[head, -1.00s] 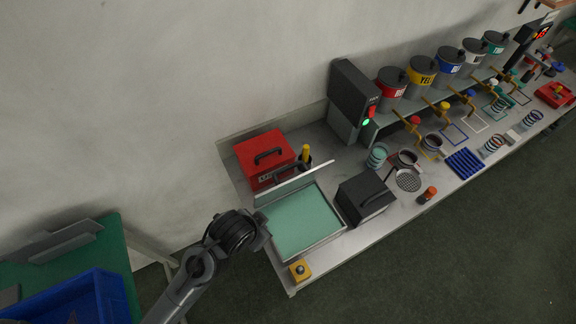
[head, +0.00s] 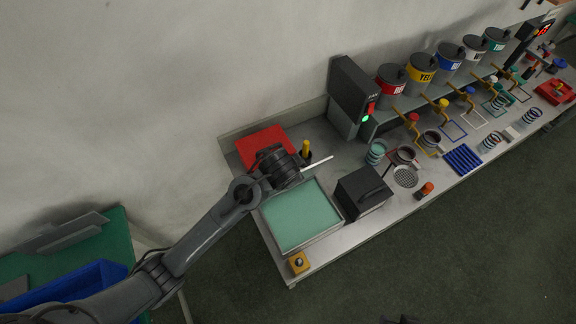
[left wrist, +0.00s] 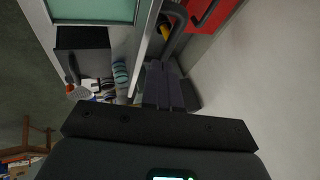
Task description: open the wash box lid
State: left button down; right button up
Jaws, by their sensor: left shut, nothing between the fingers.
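The wash box (head: 297,246) is a shallow steel-rimmed box with a teal inside, at the near left end of the bench. Its lid (head: 318,163) stands raised along the back side, seen almost edge-on and partly hidden by my left wrist. In the left wrist view the lid (left wrist: 147,45) is a pale strip between the teal inside and my fingers. My left gripper (left wrist: 165,88) is shut and empty, close beside the lid on the red box's side. I cannot tell whether it touches the lid. In the head view its fingertips are hidden behind the wrist.
A red box (head: 262,143) with a dark handle stands behind the wash box. A dark box (head: 362,192) stands right of it. A yellow button box (head: 298,263) sits at the front corner. A yellow-topped item (head: 306,148) stands near the lid's end.

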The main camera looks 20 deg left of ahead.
pick_arm(q)
jog(key=shift+x, duration=2.9)
pick_arm(e)
jog(key=shift+r, duration=0.3)
